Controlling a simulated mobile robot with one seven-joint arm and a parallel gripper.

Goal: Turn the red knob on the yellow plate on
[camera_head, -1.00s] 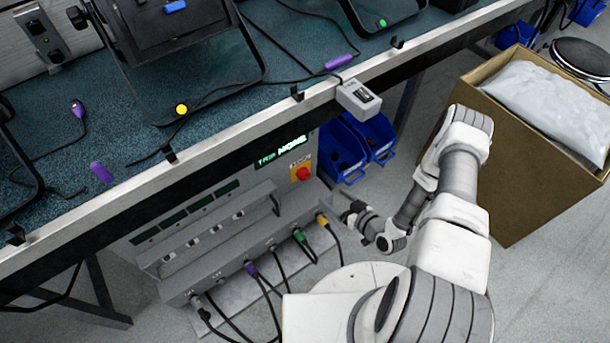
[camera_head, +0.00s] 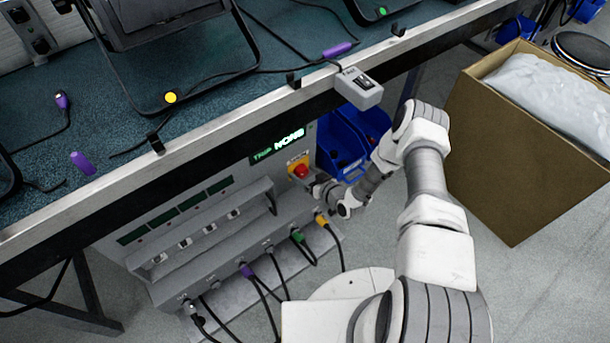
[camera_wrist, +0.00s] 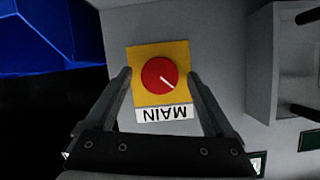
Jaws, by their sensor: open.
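The red knob (camera_wrist: 159,75) sits on the yellow plate (camera_wrist: 181,49), above a white label reading MAIN that appears upside down in the wrist view. A white line on the knob points to the lower right there. In the head view the knob (camera_head: 301,171) and yellow plate (camera_head: 292,163) are on the front of a grey panel under the bench. My gripper (camera_wrist: 159,80) is open, with one finger on each side of the knob in the wrist view. I cannot tell whether the fingers touch it. In the head view my gripper (camera_head: 314,186) is just beside the knob, its fingertips hard to make out.
A green display (camera_head: 278,144) is above the knob. Cables with coloured plugs (camera_head: 297,237) leave the panel's lower ledge. Blue bins (camera_head: 345,150) stand right of the panel. The bench edge with a hanging grey switch box (camera_head: 357,88) is above. A cardboard box (camera_head: 520,185) stands at right.

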